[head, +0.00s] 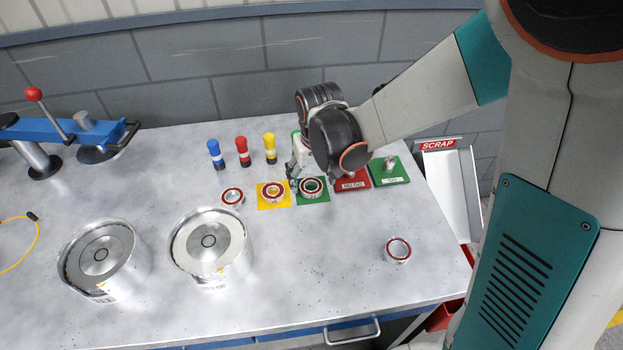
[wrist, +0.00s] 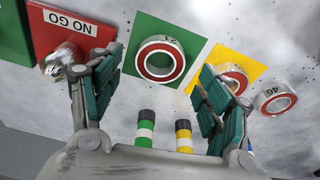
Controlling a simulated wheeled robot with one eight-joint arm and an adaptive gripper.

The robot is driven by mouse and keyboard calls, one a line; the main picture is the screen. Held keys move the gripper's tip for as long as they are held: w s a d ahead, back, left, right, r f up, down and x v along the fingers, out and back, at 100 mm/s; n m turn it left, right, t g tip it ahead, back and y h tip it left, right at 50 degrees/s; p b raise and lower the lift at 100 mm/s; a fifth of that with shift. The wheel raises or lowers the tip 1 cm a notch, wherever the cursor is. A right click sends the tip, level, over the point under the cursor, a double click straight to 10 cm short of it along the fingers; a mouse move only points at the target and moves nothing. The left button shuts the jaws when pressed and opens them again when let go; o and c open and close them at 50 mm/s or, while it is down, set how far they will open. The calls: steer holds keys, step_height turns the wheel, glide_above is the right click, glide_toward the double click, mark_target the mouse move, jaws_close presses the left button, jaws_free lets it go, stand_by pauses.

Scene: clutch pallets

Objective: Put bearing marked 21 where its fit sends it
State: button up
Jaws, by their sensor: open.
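My gripper (head: 303,172) is open above the green pad, with its fingers spread and nothing between them in the wrist view (wrist: 158,92). A red-faced bearing (head: 312,187) lies on the green pad, just beyond the fingertips in the wrist view (wrist: 160,60); its rim mark is too small to read surely. Another bearing (head: 272,192) lies on the yellow pad, partly hidden by a finger in the wrist view (wrist: 236,76). A third bearing (head: 232,197) lies on bare table; its mark looks like 46 or 45. A fourth bearing (head: 397,250) lies alone at right, its mark unreadable.
Red NO GO block (head: 350,181) and green GO block (head: 389,173) stand right of the pads. Banded blue (head: 215,153), red (head: 242,151) and yellow (head: 270,148) cylinders stand behind. Two metal housings (head: 103,258) (head: 209,245) stand left. A SCRAP chute (head: 446,185) is beyond the right edge.

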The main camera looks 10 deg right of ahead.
mark_target(314, 193)
step_height(314, 193, up, 9)
steer(key=s+p, duration=0.1)
steer(key=p, duration=0.1)
steer(key=shift+s, duration=0.4)
steer(key=shift+d+r, duration=0.1)
steer(key=s+d+r+t, duration=0.2)
steer(key=s+d+r, duration=0.2)
steer(key=s, duration=0.4)
steer(key=s+d+r+m+t, duration=0.1)
steer(key=s+d+r+t, duration=0.2)
steer(key=s+d, duration=0.3)
steer(key=shift+s+d+r+m+b, duration=0.35)
steer(key=shift+s+r, duration=0.35)
steer(key=shift+s, duration=0.15)
